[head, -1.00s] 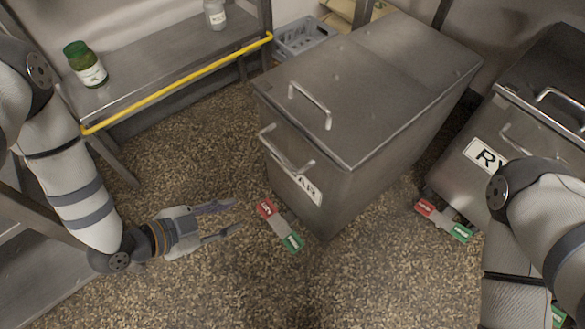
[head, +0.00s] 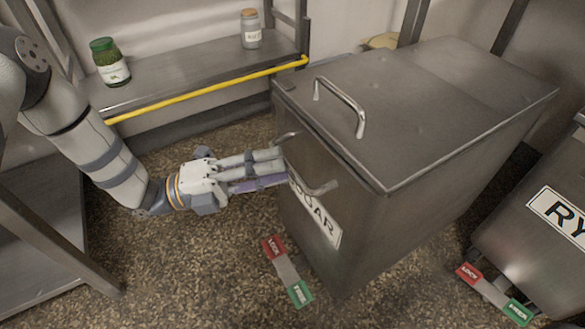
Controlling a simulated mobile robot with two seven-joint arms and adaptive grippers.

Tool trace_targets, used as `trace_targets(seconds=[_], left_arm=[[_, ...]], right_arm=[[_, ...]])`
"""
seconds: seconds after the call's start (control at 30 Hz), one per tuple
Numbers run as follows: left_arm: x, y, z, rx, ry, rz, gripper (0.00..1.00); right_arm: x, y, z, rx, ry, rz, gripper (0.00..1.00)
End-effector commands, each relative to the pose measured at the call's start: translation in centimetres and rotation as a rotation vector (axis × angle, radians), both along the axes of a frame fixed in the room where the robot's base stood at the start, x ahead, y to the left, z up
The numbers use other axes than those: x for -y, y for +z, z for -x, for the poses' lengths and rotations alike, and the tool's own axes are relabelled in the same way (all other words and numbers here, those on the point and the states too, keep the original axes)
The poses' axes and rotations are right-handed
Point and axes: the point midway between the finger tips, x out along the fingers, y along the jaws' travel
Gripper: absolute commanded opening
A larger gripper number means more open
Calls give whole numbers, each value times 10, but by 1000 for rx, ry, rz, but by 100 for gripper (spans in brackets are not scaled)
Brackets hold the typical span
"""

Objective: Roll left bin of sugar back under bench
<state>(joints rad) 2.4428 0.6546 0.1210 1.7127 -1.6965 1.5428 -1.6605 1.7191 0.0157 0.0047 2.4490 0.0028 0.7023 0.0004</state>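The left sugar bin (head: 400,110) is a grey steel box with a closed lid. Its label (head: 315,215) is partly covered, with only the last letters readable. A lid handle (head: 340,105) stands on top, and a front pull handle (head: 322,188) is on its front face. My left gripper (head: 280,168) is at this front handle; its fingers overlap the middle of the bar and hide it. Their tips are hard to make out, so I cannot tell whether they are closed around it. A red and green lock pedal (head: 287,270) is at the bin's foot. My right gripper is out of view.
A second bin labelled RY (head: 540,245) stands at the right with its own pedal (head: 494,293). A low steel shelf (head: 190,75) with a yellow rail (head: 205,90) holds a green jar (head: 110,65) and a white jar (head: 250,30). Speckled floor (head: 200,260) is clear in front.

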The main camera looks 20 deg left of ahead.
Motion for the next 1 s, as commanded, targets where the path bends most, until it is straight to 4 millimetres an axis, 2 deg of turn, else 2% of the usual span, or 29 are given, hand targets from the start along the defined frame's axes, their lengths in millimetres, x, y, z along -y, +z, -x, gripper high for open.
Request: trace_targets(seconds=[0.1, 0.2, 0.5, 0.63, 1.0], left_arm=[[19, 2, -10, -1, -1, -1, 32], [28, 4, -15, -4, 0, 0, 32], [31, 6, -17, -3, 0, -1, 32], [31, 5, -17, -4, 0, 0, 2], [33, 5, -20, -3, 0, -1, 0]], right_arm=[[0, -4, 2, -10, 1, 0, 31], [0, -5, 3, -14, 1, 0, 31], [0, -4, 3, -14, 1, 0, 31], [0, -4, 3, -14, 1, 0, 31], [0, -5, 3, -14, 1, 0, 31]])
